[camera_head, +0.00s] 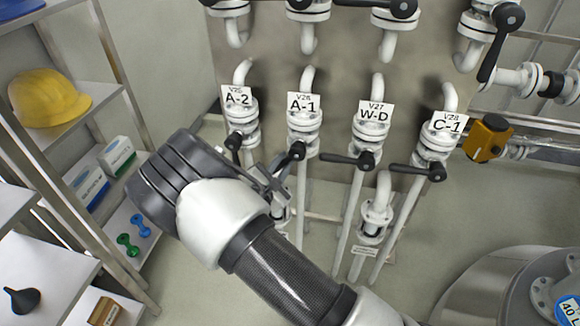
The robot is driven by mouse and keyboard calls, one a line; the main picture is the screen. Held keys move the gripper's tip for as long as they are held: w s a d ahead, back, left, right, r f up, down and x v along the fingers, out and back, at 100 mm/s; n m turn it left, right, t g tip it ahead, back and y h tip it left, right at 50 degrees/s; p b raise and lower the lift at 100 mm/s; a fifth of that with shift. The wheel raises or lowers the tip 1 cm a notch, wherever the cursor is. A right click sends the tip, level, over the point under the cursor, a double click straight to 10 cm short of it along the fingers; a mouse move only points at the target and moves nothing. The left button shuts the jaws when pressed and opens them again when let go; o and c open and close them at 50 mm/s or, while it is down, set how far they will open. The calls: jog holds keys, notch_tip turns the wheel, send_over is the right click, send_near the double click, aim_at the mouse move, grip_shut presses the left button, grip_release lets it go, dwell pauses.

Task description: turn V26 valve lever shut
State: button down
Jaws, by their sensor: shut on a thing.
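The V26 valve, with a white tag reading A-1 (303,103), is a white flanged valve on the lower row of pipes. Its black lever (296,151) has its hub just below the flanges and slants down and to the left into my gripper. My gripper (272,180) comes in from the lower left and is shut on this lever. The fingers are small and partly hidden by the gripper body, so the lever's far end is not clear.
The V25 lever (234,143) is close on the left. The V27 lever (364,159) and V28 lever (434,172) stick out leftward on the right. A shelf (80,97) with a yellow helmet (46,97) stands at the left. A tank (500,290) is at the lower right.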

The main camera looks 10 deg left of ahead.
jog(key=a+r+m+b, duration=0.1)
jog(key=m, duration=0.1)
jog(key=a+r+m+y+b, duration=0.1)
jog(key=m+b, duration=0.1)
jog(key=shift+w+r, duration=0.1)
jog(key=r+m+b, duration=0.1)
jog(key=m+b, duration=0.1)
jog(key=b, duration=0.1)
jog(key=shift+a+r+y+b, duration=0.1)
jog(key=shift+a+y+b, duration=0.1)
jog(key=shift+y+b, duration=0.15)
notch_tip(320, 180, up, 2)
jog(key=m+y+b, duration=0.1)
jog(key=m+b, duration=0.1)
jog(key=b, duration=0.1)
jog(key=shift+b, duration=0.35)
jog(key=shift+h, duration=0.25)
jog(key=c, duration=1.7)
grip_release()
jog(key=shift+o, duration=0.3)
jog(key=shift+f, duration=0.2)
jog(key=shift+d, duration=0.1)
